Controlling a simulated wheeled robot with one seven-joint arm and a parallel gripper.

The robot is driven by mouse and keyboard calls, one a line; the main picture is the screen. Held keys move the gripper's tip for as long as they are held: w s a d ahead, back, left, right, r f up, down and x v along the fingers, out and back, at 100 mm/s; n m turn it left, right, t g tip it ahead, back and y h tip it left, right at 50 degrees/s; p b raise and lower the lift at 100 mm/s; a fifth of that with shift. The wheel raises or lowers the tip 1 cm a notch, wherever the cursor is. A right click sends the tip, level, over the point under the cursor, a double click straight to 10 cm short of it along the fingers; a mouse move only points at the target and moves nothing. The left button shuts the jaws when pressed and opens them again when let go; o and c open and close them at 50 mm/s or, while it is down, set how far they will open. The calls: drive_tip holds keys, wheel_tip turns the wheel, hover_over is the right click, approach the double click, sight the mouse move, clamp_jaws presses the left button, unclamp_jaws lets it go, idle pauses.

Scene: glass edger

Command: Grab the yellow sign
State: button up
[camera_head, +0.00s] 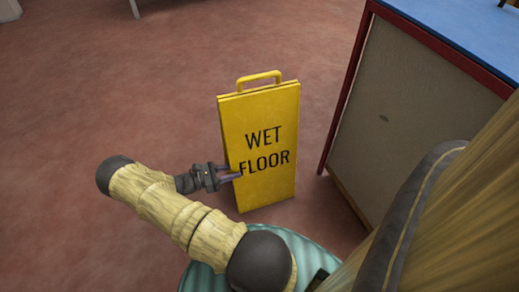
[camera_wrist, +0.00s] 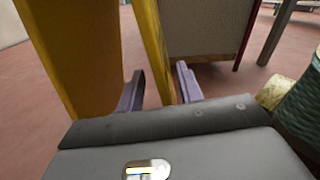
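The yellow sign (camera_head: 262,150) stands upright on the floor, with "WET FLOOR" on its front and a loop handle on top. My gripper (camera_head: 237,174) is at its left edge, low on the panel. In the wrist view, the fingers of my gripper (camera_wrist: 160,88) are spread apart. One narrow yellow panel of the sign (camera_wrist: 153,45) shows between them, with a visible gap to the right finger. The sign's other, broader panel (camera_wrist: 75,50) is left of the left finger. Whether either finger touches the sign is not clear.
A cabinet (camera_head: 400,115) with a blue top and red edges stands close to the right of the sign. The reddish floor (camera_head: 120,90) is open to the left and behind. Furniture legs (camera_head: 134,8) show at the far top left.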

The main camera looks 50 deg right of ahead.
sight(245, 168)
drive_tip(key=b+x, duration=0.3)
drive_tip(key=x, duration=0.1)
drive_tip(key=shift+s+d+f, duration=0.15)
drive_tip(key=shift+s+d, duration=0.25)
drive_tip(key=shift+d, duration=0.05)
idle(0.4)
clamp_jaws()
drive_tip(key=shift+r, duration=0.25)
idle(1.0)
